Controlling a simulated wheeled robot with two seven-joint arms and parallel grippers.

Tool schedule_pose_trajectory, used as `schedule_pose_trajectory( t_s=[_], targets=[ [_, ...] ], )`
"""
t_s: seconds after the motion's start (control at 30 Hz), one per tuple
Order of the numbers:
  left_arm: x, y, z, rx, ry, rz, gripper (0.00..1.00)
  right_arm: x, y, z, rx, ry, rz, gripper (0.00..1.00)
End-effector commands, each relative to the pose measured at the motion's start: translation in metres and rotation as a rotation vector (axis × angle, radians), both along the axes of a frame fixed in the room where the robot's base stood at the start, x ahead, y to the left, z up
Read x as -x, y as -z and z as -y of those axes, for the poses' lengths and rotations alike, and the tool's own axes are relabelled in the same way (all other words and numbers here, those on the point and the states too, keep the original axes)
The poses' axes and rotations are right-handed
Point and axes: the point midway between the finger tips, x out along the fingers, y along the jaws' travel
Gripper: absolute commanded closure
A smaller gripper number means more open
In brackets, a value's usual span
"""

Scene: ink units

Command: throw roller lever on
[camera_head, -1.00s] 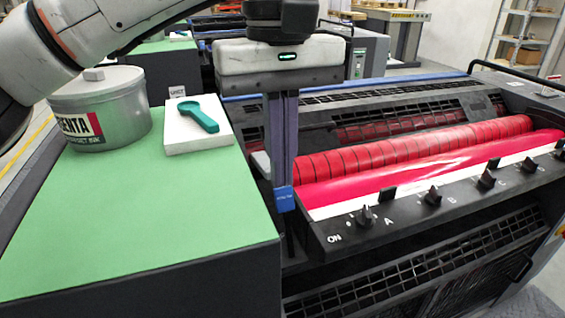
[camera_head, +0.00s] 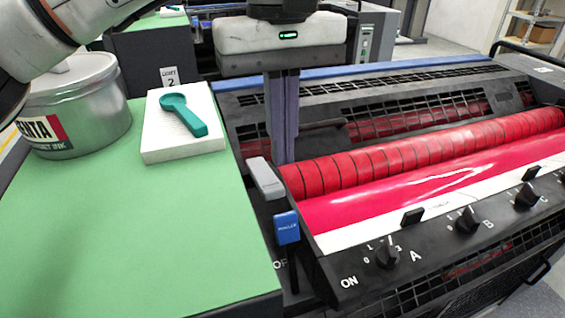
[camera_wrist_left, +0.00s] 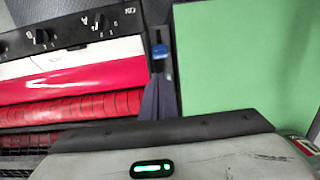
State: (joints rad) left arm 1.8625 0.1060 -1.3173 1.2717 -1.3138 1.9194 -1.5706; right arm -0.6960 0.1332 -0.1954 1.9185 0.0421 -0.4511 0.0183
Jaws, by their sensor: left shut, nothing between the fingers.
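The roller lever has a blue handle (camera_head: 287,228) with small white lettering on a dark stem, at the near left end of the press. It also shows in the wrist view, its blue handle (camera_wrist_left: 160,52) just beyond my fingertips. My left gripper (camera_head: 285,158) points down, its fingers together and empty. In the head view its tips are above the blue handle, with a gap between them. A grey handle (camera_head: 264,177) stands just left of the fingers. "ON" is printed to the lever's right; partly hidden letters, "OF", lie beside its stem. My right gripper is out of view.
A green-topped bench (camera_head: 130,235) lies to the left, with an ink can (camera_head: 85,105) and a teal tool (camera_head: 184,113) on a white pad (camera_head: 165,135). The press's red rollers (camera_head: 420,155) and black knobs (camera_head: 388,255) lie to the right.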

Motion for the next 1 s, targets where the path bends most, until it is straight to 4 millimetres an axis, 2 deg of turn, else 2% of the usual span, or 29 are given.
schedule_pose_trajectory(
  t_s=[0.3,0.5,0.67,1.0],
  targets=[
    [0.003,0.058,0.000,-0.002,0.000,-0.004,1.00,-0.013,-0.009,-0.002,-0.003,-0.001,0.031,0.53],
    [0.004,0.082,0.000,-0.002,0.000,-0.002,1.00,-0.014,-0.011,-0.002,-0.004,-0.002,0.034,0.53],
    [0.004,0.089,0.001,0.000,0.000,-0.001,1.00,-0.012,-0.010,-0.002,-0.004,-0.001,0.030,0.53],
    [0.004,0.089,0.002,-0.001,0.001,0.001,1.00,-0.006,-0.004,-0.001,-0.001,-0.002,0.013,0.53]
  ],
)
